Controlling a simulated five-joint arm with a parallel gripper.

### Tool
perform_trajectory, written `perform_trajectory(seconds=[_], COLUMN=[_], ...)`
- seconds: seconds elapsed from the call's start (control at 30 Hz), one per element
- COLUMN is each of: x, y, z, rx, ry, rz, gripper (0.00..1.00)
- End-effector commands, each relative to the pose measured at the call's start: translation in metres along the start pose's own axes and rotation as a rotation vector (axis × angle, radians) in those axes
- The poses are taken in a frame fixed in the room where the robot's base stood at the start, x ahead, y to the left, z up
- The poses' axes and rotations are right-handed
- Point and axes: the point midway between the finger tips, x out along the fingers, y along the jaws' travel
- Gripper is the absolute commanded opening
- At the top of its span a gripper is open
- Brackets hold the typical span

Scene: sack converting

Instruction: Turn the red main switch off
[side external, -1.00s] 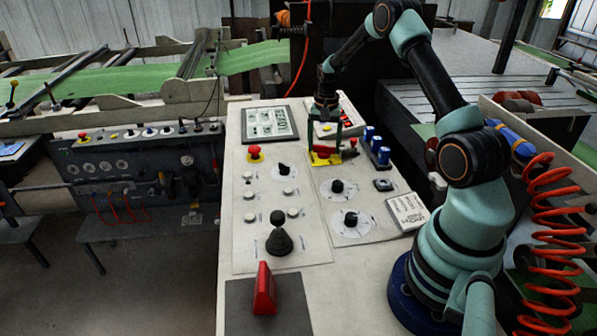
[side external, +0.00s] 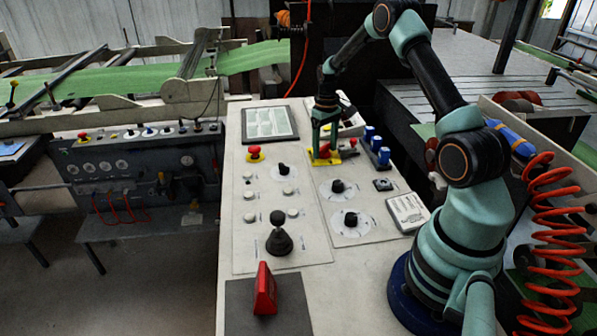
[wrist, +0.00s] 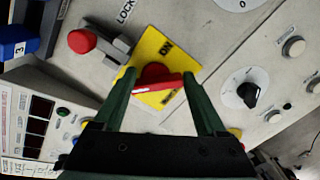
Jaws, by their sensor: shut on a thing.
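The red main switch (wrist: 158,82) sits on a yellow plate (wrist: 152,50) on the sloped control panel. In the wrist view its handle lies crosswise between my fingers, with a pale line along it. An "ON" label is readable on the plate; another marking beside the handle is too small to read. My gripper (wrist: 162,84) is down around the handle, shut on it, one finger at each end. In the side view, my gripper (side external: 324,148) covers most of the switch, and the yellow plate (side external: 322,160) shows around the fingertips.
A grey lock piece with a red knob (wrist: 82,41) stands close beside the plate. Blue numbered parts (side external: 380,154) stand to the right. A red mushroom button (side external: 255,151), black dials (side external: 338,186) and a joystick (side external: 279,236) stand on the panel nearby.

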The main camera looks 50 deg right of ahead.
Motion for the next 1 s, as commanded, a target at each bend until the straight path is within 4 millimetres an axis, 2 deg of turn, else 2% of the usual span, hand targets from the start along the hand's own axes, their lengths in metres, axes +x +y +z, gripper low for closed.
perform_trajectory(seconds=[0.03,0.4,1.0], x=[-0.0058,-0.0061,-0.0058], y=[0.0086,0.0077,0.0030], z=[-0.0104,-0.0109,-0.0124], rx=[-0.031,-0.212,-0.261], ry=[0.044,0.043,0.041], rz=[0.017,0.021,0.021], gripper=[0.18,0.17,0.17])
